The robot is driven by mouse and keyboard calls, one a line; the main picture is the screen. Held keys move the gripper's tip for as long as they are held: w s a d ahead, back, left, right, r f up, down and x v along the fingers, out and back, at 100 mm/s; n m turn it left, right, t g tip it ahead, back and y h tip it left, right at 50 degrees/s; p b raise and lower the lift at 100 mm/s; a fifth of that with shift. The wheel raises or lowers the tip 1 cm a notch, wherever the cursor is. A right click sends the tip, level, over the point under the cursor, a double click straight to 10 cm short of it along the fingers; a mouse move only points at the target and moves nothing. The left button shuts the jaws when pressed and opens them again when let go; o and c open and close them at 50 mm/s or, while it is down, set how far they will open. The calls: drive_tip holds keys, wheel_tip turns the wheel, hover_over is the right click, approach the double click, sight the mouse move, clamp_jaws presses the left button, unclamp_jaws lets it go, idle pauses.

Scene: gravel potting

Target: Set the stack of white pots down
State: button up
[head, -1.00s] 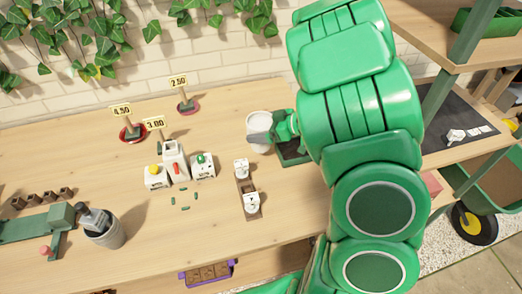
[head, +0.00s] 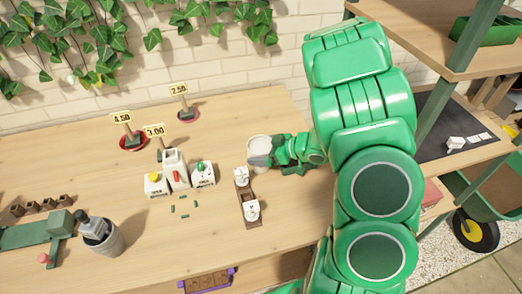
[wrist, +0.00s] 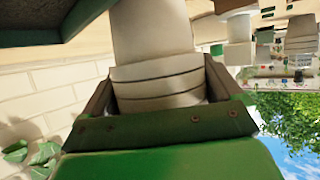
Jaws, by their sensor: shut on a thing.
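The stack of white pots (head: 258,146) is at my gripper (head: 271,153) in the head view, over the right half of the wooden bench (head: 120,185), behind two small white items on a brown strip. In the wrist view, several white pots (wrist: 160,75) sit nested between the two fingers of my gripper (wrist: 165,95), which is shut on them. The stack's lower end and any gap to the bench are hidden, so I cannot tell whether it touches.
White containers (head: 174,170) with coloured tops stand left of the stack. Two small white items (head: 241,176) on a brown strip are close in front. Price signs (head: 121,119) stand at the back. A grey bucket (head: 101,238) is front left.

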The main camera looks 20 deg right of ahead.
drive_tip(key=shift+f, duration=0.1)
drive_tip(key=o, duration=0.8)
drive_tip(key=shift+s+d+r, duration=0.3)
drive_tip(key=shift+d+r, duration=0.05)
drive_tip(key=shift+d, duration=0.15)
drive_tip(key=v, duration=0.6)
drive_tip(key=shift+s+r, duration=0.1)
